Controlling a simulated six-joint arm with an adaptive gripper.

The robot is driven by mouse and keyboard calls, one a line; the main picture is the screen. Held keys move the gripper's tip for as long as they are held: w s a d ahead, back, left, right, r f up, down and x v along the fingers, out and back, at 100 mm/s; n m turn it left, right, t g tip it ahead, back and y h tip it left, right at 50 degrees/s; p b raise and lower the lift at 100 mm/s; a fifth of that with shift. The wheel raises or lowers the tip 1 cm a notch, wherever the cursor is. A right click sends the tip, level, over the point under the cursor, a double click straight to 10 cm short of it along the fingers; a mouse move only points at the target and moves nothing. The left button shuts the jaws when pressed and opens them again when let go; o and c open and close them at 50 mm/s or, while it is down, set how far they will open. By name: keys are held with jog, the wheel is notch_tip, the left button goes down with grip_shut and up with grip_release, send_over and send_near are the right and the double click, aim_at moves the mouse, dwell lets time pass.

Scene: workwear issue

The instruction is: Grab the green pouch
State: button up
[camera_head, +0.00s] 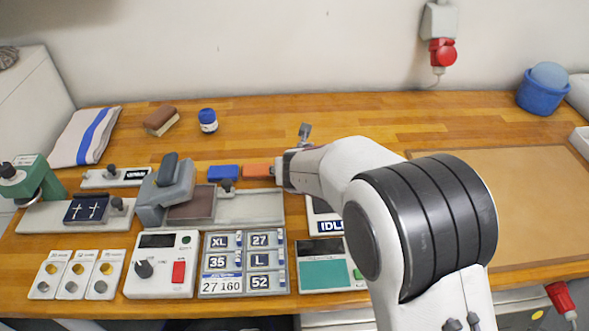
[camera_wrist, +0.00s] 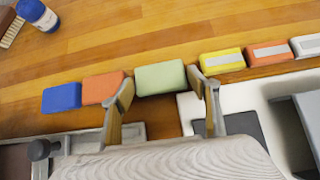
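The green pouch (camera_wrist: 160,78) lies in a row of pouches on the wooden bench in the wrist view. My gripper (camera_wrist: 160,88) is open, with one fingertip at each side of the green pouch. The fingertips reach level with its sides, and I cannot tell whether they touch it. In the head view the green pouch is hidden behind my arm.
The orange pouch (camera_wrist: 104,87) sits close on the left, beside my left finger, with the blue pouch (camera_wrist: 62,97) beyond. The yellow pouch (camera_wrist: 222,62) is to the right. A machine (camera_head: 166,190) stands left.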

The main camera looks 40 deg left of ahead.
jog(key=c, duration=0.5)
jog(key=shift+r, duration=0.25)
jog(key=shift+r, duration=8.75)
